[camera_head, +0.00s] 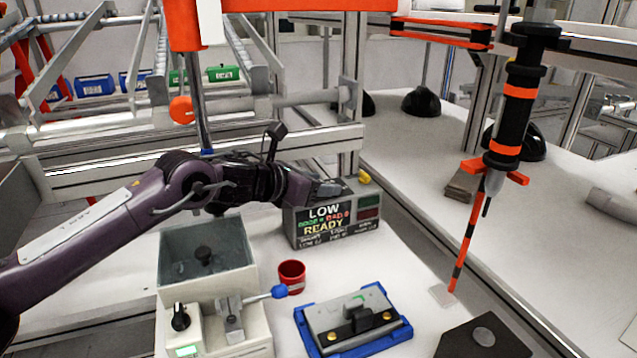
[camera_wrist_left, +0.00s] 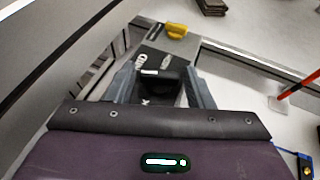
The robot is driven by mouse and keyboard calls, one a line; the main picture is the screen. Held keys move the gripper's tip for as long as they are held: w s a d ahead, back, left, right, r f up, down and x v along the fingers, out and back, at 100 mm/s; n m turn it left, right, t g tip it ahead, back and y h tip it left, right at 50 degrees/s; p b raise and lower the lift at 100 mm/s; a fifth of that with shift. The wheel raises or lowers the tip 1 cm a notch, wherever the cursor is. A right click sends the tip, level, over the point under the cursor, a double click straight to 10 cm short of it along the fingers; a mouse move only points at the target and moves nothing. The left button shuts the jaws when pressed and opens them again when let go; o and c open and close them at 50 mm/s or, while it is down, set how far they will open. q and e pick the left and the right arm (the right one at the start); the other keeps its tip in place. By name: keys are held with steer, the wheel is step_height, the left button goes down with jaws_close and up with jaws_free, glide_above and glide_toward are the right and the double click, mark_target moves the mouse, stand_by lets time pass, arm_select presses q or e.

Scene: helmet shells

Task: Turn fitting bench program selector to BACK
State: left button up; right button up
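The fitting bench's grey display box (camera_head: 333,222) stands on the white bench and reads LOW, READY and smaller lines that are hard to read. Its black selector knob (camera_wrist_left: 158,82) shows in the left wrist view, on the dark top of the box, with a white mark on its upper left side. My left gripper (camera_head: 328,188) is over the box top. In the wrist view its two grey fingers (camera_wrist_left: 161,88) are spread on either side of the knob; whether they touch it is unclear. My right gripper is not in view.
A yellow part (camera_head: 364,177) sits at the box's back corner. In front are a red cup (camera_head: 291,277), a machine with a clear bin (camera_head: 207,252) and a blue-framed fixture (camera_head: 352,320). An orange-and-black tool (camera_head: 511,110) hangs at the right.

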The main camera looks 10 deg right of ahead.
arm_select(q)
steer(key=c, duration=0.6)
steer(key=shift+s+d+f+n+t+y+b, duration=0.15)
steer(key=shift+n+t+y+b, duration=0.15)
steer(key=shift+n+t+b, duration=0.5)
steer(key=shift+s+d+n+t+y+b, duration=0.15)
steer(key=shift+n+t+y+b, duration=0.65)
steer(key=shift+n+y+b, duration=0.15)
steer(key=shift+d+r+n+t+y, duration=0.1)
steer(key=shift+r+n+t+y, duration=0.1)
steer(key=shift+n+t+y, duration=0.4)
steer(key=shift+s+n+t+y, duration=0.1)
steer(key=shift+n+t+y, duration=0.3)
steer(key=shift+n+y, duration=0.4)
steer(key=shift+d+n+t+y+p, duration=0.1)
steer(key=shift+n+t+y+p, duration=0.3)
steer(key=shift+n+y, duration=0.55)
